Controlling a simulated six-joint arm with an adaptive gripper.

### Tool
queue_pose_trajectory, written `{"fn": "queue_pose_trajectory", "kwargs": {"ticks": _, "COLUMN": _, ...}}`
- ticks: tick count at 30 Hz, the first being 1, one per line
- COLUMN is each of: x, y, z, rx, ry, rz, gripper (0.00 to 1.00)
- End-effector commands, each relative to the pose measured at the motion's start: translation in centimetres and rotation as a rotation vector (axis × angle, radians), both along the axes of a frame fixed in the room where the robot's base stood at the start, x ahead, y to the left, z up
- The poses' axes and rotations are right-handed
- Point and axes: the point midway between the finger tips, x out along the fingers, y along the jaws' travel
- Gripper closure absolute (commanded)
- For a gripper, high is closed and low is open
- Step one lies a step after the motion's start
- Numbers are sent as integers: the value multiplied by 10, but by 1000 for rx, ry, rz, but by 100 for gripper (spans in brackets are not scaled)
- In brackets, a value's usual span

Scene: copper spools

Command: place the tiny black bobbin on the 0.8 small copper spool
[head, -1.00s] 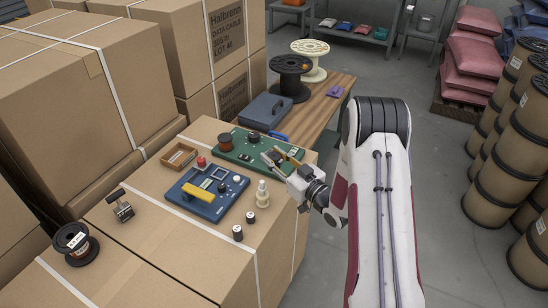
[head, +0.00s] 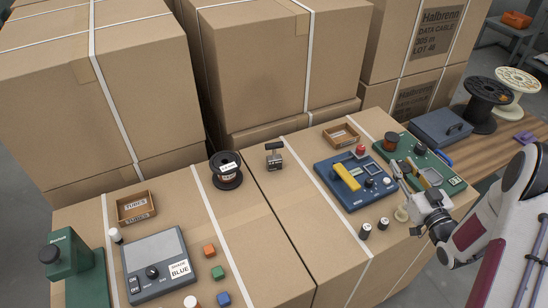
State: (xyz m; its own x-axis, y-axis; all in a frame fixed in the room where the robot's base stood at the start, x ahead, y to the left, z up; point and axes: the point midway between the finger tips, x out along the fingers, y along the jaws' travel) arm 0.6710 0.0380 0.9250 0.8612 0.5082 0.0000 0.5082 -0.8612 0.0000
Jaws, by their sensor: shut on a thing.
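My gripper (head: 408,178) is at the right, over the front part of the green board. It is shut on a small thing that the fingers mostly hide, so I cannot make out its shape. A small spool with black flanges and a pale label (head: 227,170) stands on the cartons left of the middle, well to the left of my gripper; its label is too small to read. A reddish-brown copper spool (head: 391,139) stands on the green board (head: 438,161), behind my gripper, with a small black round piece (head: 420,150) to its right.
A blue panel with a yellow handle (head: 346,178) lies left of my gripper. Two small black-and-white cylinders (head: 366,230) stand in front. A stamp-like tool (head: 275,156), an open box (head: 341,136), and a grey control box (head: 157,267) share the carton tops. Tall cartons rise behind.

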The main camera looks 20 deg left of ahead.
Motion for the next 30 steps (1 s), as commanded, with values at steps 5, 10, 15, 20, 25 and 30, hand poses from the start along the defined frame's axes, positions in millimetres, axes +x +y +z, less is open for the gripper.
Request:
{"fn": "queue_pose_trajectory", "kwargs": {"ticks": 5, "x": 0, "y": 57, "z": 8, "rx": -1, "ry": -3, "rz": 88, "gripper": 91}}
{"fn": "queue_pose_trajectory", "kwargs": {"ticks": 10, "x": -2, "y": 107, "z": 15, "rx": 0, "ry": -2, "rz": 164, "gripper": 91}}
{"fn": "queue_pose_trajectory", "kwargs": {"ticks": 15, "x": -6, "y": 158, "z": 22, "rx": 0, "ry": -2, "rz": 238, "gripper": 91}}
{"fn": "queue_pose_trajectory", "kwargs": {"ticks": 20, "x": -12, "y": 206, "z": 28, "rx": -1, "ry": -2, "rz": 306, "gripper": 91}}
{"fn": "queue_pose_trajectory", "kwargs": {"ticks": 25, "x": -22, "y": 256, "z": 35, "rx": -1, "ry": -3, "rz": 377, "gripper": 91}}
{"fn": "queue_pose_trajectory", "kwargs": {"ticks": 30, "x": -35, "y": 306, "z": 43, "rx": 0, "ry": -2, "rz": 445, "gripper": 91}}
